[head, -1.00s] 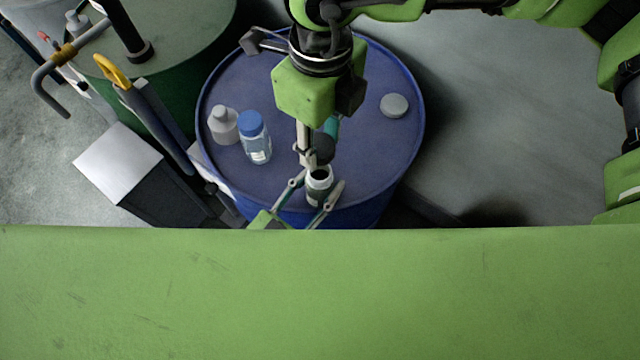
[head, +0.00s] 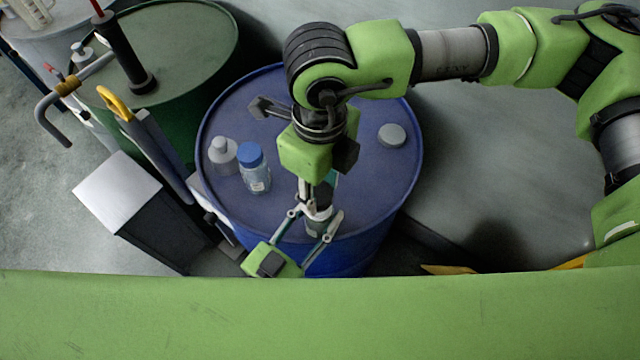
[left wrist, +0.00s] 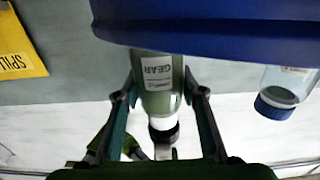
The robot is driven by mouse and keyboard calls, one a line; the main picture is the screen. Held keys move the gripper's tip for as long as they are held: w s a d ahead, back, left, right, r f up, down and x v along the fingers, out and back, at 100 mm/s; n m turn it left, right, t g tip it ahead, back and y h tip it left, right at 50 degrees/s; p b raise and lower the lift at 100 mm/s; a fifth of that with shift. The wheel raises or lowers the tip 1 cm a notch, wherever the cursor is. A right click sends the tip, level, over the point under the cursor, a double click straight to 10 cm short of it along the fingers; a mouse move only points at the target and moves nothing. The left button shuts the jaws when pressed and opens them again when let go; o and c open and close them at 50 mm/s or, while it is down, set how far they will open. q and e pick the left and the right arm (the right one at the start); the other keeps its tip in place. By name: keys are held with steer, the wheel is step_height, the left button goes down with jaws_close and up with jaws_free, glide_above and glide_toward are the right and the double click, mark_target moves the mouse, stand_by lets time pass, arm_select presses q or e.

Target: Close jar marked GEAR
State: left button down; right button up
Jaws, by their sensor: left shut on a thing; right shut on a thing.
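The jar marked GEAR (left wrist: 158,88) is between the fingers of my left gripper (left wrist: 160,95) in the left wrist view, its label readable and its neck pale. In the head view the jar (head: 316,228) is at the near edge of the blue drum, with my left gripper (head: 318,220) shut on it. My right gripper (head: 314,202) comes down from above, shut on a dark lid (head: 323,194) at the jar's mouth. The lid (left wrist: 163,134) also shows at the neck in the left wrist view. I cannot tell whether it is seated.
A blue-capped jar (head: 255,175), a grey-white bottle (head: 222,155) and a pale round lid (head: 391,135) are on the blue drum (head: 375,185). A green drum (head: 190,45) and a dark bin with a white top (head: 117,190) are at the left. The drum's right side is mostly clear.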

mark_target(319, 216)
steer(key=shift+f, duration=0.85)
steer(key=shift+f, duration=0.55)
steer(key=m, duration=0.5)
steer(key=shift+a, duration=0.1)
steer(key=m, duration=0.9)
steer(key=shift+a+m, duration=0.1)
steer(key=shift+m, duration=0.3)
steer(key=m, duration=0.3)
steer(key=shift+m, duration=0.4)
steer(key=m, duration=0.3)
steer(key=shift+a+m, duration=0.1)
steer(key=shift+m, duration=0.3)
steer(key=m, duration=0.3)
steer(key=shift+m, duration=0.3)
